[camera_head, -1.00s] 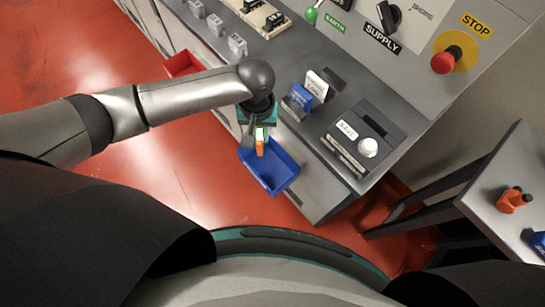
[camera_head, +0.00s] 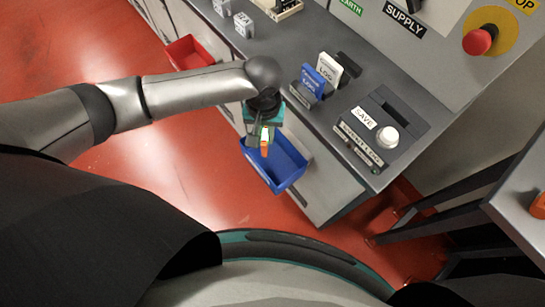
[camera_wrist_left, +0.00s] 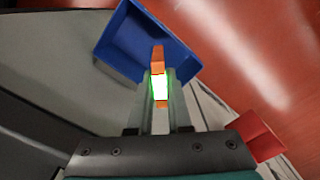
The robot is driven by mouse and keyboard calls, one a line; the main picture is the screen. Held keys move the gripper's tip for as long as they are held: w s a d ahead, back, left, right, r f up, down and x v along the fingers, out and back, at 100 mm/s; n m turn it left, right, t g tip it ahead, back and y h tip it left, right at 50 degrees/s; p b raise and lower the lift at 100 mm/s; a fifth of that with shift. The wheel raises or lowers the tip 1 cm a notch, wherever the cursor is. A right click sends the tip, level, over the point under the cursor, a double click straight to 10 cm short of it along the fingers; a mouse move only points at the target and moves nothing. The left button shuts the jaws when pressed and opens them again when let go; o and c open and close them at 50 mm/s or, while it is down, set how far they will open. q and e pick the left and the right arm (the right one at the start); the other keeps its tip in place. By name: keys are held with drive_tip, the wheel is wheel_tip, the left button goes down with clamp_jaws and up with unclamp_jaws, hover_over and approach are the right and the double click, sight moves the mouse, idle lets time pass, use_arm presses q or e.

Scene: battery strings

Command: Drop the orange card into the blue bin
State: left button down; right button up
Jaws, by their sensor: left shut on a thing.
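The orange card (camera_head: 264,151) is a small piece with a white and green part, held at the tips of my left gripper (camera_head: 265,136). My left gripper is shut on it and points down over the blue bin (camera_head: 286,163). The bin hangs on the side of the grey cabinet and its visible inside looks empty. In the left wrist view the card (camera_wrist_left: 157,60) sits between the fingers (camera_wrist_left: 160,90), its orange end overlapping the blue bin (camera_wrist_left: 125,38). I cannot tell its exact height above the bin. My right gripper is not in view.
A red bin (camera_head: 190,52) hangs farther left on the cabinet. On the counter stand a blue card (camera_head: 312,80) and a white card (camera_head: 330,68) in holders, and a SAVE box (camera_head: 375,130) with a white knob. A grey table (camera_head: 520,205) is at the right.

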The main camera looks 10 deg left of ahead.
use_arm(q)
drive_tip(key=c, duration=0.8)
unclamp_jaws()
drive_tip(key=shift+o, duration=0.2)
wheel_tip(320, 180, up, 15)
drive_tip(key=p, duration=0.4)
drive_tip(key=shift+r+p, duration=0.15)
drive_tip(key=shift+p, duration=0.2)
